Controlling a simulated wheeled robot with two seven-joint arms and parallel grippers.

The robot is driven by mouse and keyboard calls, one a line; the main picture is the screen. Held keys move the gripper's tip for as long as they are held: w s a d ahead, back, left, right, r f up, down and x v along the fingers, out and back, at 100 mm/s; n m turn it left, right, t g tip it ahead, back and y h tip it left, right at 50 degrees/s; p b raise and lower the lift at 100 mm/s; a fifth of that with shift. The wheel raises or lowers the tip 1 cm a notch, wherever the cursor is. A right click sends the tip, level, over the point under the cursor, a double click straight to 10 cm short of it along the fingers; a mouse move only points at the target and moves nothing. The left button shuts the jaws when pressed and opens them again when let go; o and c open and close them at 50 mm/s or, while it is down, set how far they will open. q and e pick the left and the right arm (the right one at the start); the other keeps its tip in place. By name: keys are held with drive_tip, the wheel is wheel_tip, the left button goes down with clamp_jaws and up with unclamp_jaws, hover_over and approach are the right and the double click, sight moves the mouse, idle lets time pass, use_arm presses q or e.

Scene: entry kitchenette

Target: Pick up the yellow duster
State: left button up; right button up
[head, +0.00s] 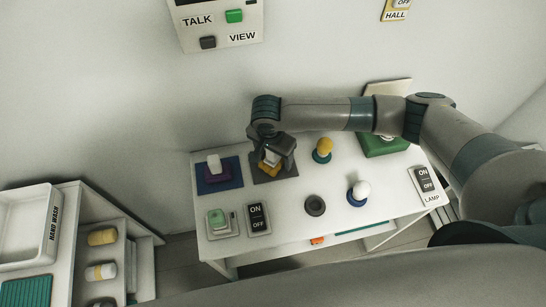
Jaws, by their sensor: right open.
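The yellow duster (267,170), a yellow base with a whitish upper part, sits on a dark grey mat (290,171) toward the back left of the white table. My right gripper (273,157) is directly over it, pointing down, with its open jaws at the whitish part. The gripper hides much of the duster, and I cannot tell whether the fingers touch it. My left gripper is not in view.
A purple block with a white top (214,166) stands on a navy mat to the left. A yellow-topped knob (324,146) on a teal base and a white-topped one (360,189) stand to the right. Switches (258,217) and a dark ring (315,206) lie toward the front.

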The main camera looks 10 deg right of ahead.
drive_tip(key=c, duration=1.2)
drive_tip(key=shift+r, duration=0.15)
drive_tip(key=shift+c, duration=0.2)
drive_tip(key=shift+r+b, duration=0.35)
drive_tip(key=shift+r, duration=0.2)
wheel_tip(320, 180, up, 2)
drive_tip(key=shift+r+b, duration=0.2)
drive_tip(key=shift+b, duration=0.3)
drive_tip(key=s+d+r+b, duration=0.2)
drive_tip(key=s+d+r, duration=0.3)
drive_tip(key=d, duration=0.5)
wheel_tip(320, 180, up, 2)
drive_tip(key=shift+d+r+b, duration=0.15)
drive_tip(key=shift+d+b, duration=0.15)
drive_tip(key=shift+b, duration=0.05)
